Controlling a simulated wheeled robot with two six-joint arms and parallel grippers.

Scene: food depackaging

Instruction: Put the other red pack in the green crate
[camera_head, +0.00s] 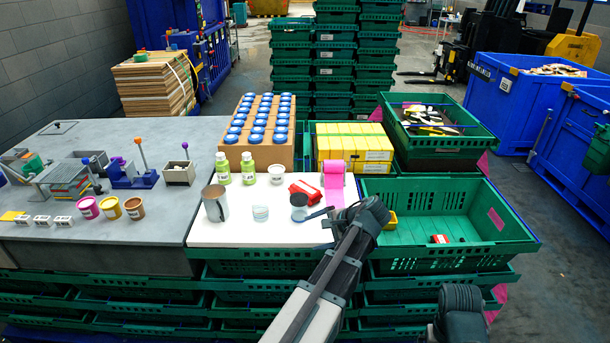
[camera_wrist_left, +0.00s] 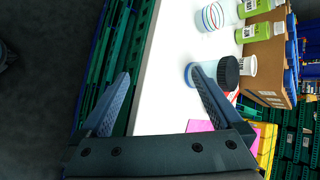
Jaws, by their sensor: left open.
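A red pack (camera_head: 304,190) lies on the white table top (camera_head: 240,233), between a dark-lidded jar (camera_head: 298,206) and a pink roll (camera_head: 334,184). In the left wrist view only a bit of the red pack (camera_wrist_left: 233,96) shows, partly hidden behind a finger and the jar (camera_wrist_left: 228,73). My left gripper (camera_head: 320,215) is open and empty near the table's front right, beside the jar and nearer to me than the pack. Another small red pack (camera_head: 440,239) lies inside the green crate (camera_head: 445,262) on the right.
Green bottles (camera_head: 247,168), a grey mug (camera_head: 215,203) and a clear cup (camera_head: 260,213) stand on the table. Behind are a carton of blue-lidded jars (camera_head: 262,155) and yellow boxes (camera_head: 354,146). A yellow item (camera_head: 391,221) sits at the crate's left side. Much of the crate floor is bare.

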